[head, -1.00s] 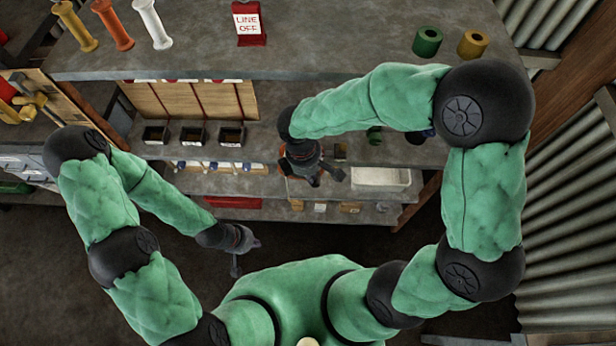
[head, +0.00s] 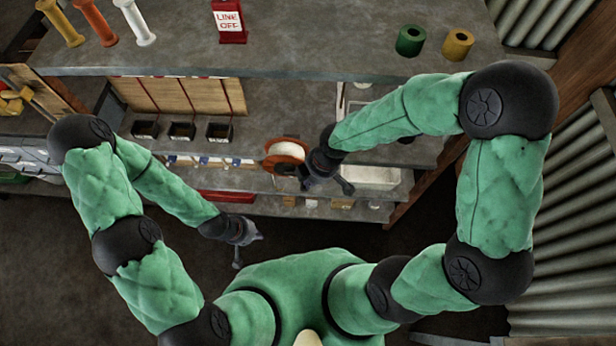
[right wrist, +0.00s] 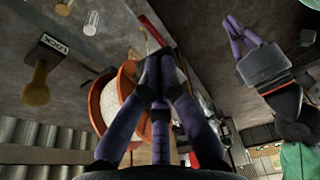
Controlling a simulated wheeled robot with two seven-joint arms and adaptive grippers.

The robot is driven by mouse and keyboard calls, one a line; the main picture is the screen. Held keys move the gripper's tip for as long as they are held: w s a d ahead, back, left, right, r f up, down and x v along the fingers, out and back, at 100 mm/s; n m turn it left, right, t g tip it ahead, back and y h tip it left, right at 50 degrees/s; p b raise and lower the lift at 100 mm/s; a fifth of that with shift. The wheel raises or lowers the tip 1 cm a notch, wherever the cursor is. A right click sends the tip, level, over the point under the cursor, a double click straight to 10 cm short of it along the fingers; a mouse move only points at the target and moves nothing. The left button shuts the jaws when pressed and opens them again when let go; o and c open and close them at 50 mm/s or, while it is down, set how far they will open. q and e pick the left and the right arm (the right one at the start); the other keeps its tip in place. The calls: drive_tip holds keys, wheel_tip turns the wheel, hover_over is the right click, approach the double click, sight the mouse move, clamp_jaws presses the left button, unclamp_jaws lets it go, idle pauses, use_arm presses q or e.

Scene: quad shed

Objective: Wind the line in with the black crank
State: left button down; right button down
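An orange spool wound with white line (head: 287,155) stands at the shelf front in the head view. It also fills the middle of the right wrist view, behind my fingers (right wrist: 105,105). My right gripper (head: 328,186) is just right of the spool, its fingers spread apart in the head view, with nothing seen between them. In the right wrist view its fingers (right wrist: 158,75) overlap the spool; contact cannot be told. I cannot make out the black crank. My left gripper (head: 250,250) hangs open and empty in front of the lower shelf.
A red "LINE OFF" sign (head: 229,20) and green (head: 411,40) and yellow (head: 457,44) cylinders stand on the top shelf. A pale tray (head: 372,176) is right of my right gripper. Corrugated wall is at right.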

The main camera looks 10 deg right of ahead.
drive_tip(key=d+x, duration=0.1)
drive_tip(key=x, duration=0.5)
drive_tip(key=shift+s+d, duration=0.25)
idle(0.3)
drive_tip(key=shift+f, duration=0.25)
idle(1.4)
